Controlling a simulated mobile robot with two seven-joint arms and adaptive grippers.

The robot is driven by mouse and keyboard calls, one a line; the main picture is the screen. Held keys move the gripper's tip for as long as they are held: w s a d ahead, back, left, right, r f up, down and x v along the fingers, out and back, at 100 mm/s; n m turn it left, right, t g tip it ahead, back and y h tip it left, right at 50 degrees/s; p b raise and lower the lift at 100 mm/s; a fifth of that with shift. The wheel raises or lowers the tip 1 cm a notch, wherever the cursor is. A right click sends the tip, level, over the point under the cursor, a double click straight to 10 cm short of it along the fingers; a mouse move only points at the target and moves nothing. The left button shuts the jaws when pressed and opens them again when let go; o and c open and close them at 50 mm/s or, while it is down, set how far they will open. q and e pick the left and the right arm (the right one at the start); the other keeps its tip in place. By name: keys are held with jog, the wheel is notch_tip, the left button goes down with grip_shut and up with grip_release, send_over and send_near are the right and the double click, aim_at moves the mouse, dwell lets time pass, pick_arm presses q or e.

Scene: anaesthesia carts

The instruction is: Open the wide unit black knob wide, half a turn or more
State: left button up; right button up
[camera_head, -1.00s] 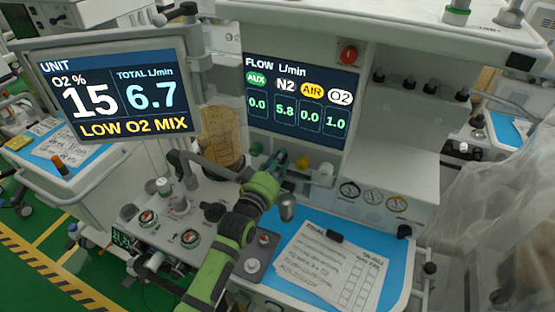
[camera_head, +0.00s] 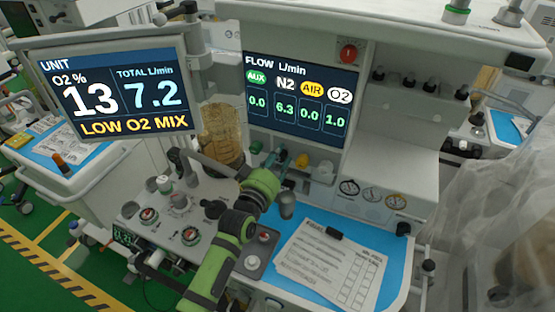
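The unit has a row of flow knobs below the flow display (camera_head: 300,98). A green knob (camera_head: 255,147), a yellow knob (camera_head: 302,160) and a white knob (camera_head: 324,171) show there. The black knob between green and yellow is mostly hidden by my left gripper (camera_head: 273,163). The gripper is at that knob and appears shut on it; its fingers are small and partly hidden behind my green and black wrist. The display reads N2 6.3, O2 1.0, AUX and AIR 0.0. My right gripper is not in view.
The unit monitor (camera_head: 120,90) reads O2 13%, total 7.2 L/min and LOW O2 MIX. A paper form (camera_head: 330,265) lies on the blue worktop to the right. A translucent cover (camera_head: 500,220) hangs at the right.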

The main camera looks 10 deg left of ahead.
pick_arm(q)
jog(key=shift+w+f, duration=0.1)
jog(key=shift+f, duration=0.05)
jog(key=shift+s+f, duration=0.1)
jog(key=shift+s, duration=0.2)
jog(key=s+a, duration=0.2)
jog(key=s, duration=0.9)
jog(key=shift+s+a, duration=0.1)
